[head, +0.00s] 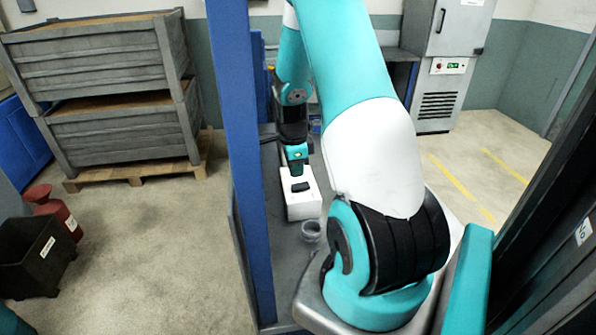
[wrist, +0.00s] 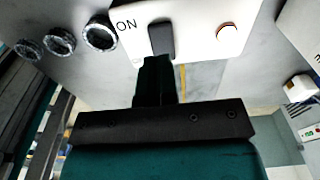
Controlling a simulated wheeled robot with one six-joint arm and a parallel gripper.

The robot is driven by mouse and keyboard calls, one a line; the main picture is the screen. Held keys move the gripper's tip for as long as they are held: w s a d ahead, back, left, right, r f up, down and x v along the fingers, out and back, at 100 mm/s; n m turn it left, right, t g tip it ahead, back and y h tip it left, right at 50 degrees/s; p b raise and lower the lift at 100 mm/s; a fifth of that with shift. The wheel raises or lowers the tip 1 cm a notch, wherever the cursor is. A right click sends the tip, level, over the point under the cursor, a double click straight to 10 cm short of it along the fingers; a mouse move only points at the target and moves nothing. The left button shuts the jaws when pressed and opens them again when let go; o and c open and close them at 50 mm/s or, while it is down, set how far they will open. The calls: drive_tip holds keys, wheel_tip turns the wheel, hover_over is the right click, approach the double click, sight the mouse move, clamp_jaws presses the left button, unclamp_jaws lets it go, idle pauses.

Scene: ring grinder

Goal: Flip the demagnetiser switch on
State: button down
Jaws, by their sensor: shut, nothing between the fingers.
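The demagnetiser is a white box (head: 304,209) on the grey bench, and its white top also shows in the wrist view (wrist: 200,22). Its black switch (head: 300,187) stands out from that top; in the wrist view the switch (wrist: 161,38) is beside the printed "ON". My gripper (head: 297,172) is over the far end of the box, fingers shut and empty. In the wrist view the shut fingertips (wrist: 156,62) are right by the switch's near end. I cannot tell whether they touch it. A round orange-rimmed light or button (wrist: 227,28) is on the same face.
A small round metal part (head: 311,230) sits near the box; several dark ringed parts (wrist: 100,34) show left of the box in the wrist view. A blue post (head: 243,150) stands left of the bench. A grey cabinet (head: 447,50) is behind right.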

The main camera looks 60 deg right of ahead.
sight(293, 188)
wheel_tip(293, 188, up, 10)
drive_tip(key=b, duration=0.2)
drive_tip(key=shift+w+a, duration=0.25)
drive_tip(key=shift+w, duration=0.15)
drive_tip(key=shift+a+f, duration=0.1)
